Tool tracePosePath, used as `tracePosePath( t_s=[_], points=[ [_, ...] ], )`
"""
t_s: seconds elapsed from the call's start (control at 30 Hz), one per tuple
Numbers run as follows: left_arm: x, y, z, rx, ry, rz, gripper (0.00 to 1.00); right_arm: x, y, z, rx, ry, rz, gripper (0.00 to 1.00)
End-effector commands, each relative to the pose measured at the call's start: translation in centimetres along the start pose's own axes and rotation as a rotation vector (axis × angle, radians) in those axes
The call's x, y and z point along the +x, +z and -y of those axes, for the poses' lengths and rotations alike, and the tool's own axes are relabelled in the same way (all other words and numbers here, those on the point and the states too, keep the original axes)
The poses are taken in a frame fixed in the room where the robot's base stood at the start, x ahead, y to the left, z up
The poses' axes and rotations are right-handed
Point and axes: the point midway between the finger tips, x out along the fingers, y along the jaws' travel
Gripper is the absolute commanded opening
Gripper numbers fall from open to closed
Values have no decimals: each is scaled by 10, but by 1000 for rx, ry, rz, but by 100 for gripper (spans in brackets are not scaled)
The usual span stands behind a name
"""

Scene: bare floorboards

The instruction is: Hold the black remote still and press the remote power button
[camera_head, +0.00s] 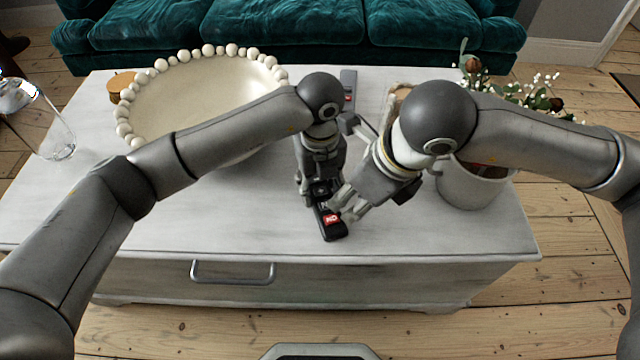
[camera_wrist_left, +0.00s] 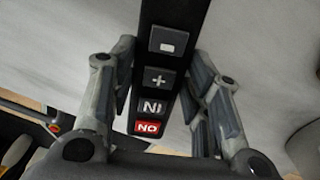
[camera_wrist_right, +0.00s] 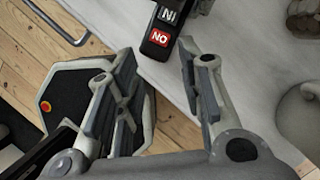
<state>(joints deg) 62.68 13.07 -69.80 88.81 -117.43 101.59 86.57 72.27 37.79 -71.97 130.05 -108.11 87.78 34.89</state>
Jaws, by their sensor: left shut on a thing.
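The black remote (camera_head: 335,233) lies on the white table near its front edge. Its red button (camera_head: 331,220) is at the end nearest me; the button also shows in the left wrist view (camera_wrist_left: 147,127) and the right wrist view (camera_wrist_right: 159,37). My left gripper (camera_head: 318,188) is shut on the remote, with one finger along each long side. It hides much of the remote in the head view. My right gripper (camera_head: 347,207) is open and empty, its fingertips close to the red-button end. I cannot tell whether they touch it.
A cream bowl with a beaded rim (camera_head: 205,95) stands at left, a clear glass vessel (camera_head: 45,125) beyond it. The table's front left is clear.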

Motion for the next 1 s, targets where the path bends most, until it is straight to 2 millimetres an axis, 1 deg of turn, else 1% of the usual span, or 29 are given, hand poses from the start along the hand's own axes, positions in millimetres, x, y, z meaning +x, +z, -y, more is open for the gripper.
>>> tracePosePath(
  t_s=[0.03,0.23,0.27,1.0],
  points=[
    [0,0,0,0,-1,0,18,0,0,0,0,0,0,27],
    [0,0,0,0,-1,0,18,0,0,0,0,0,0,1],
    [0,0,0,0,-1,0,18,0,0,0,0,0,0,0],
    [0,0,0,0,-1,0,18,0,0,0,0,0,0,0]
  ],
)
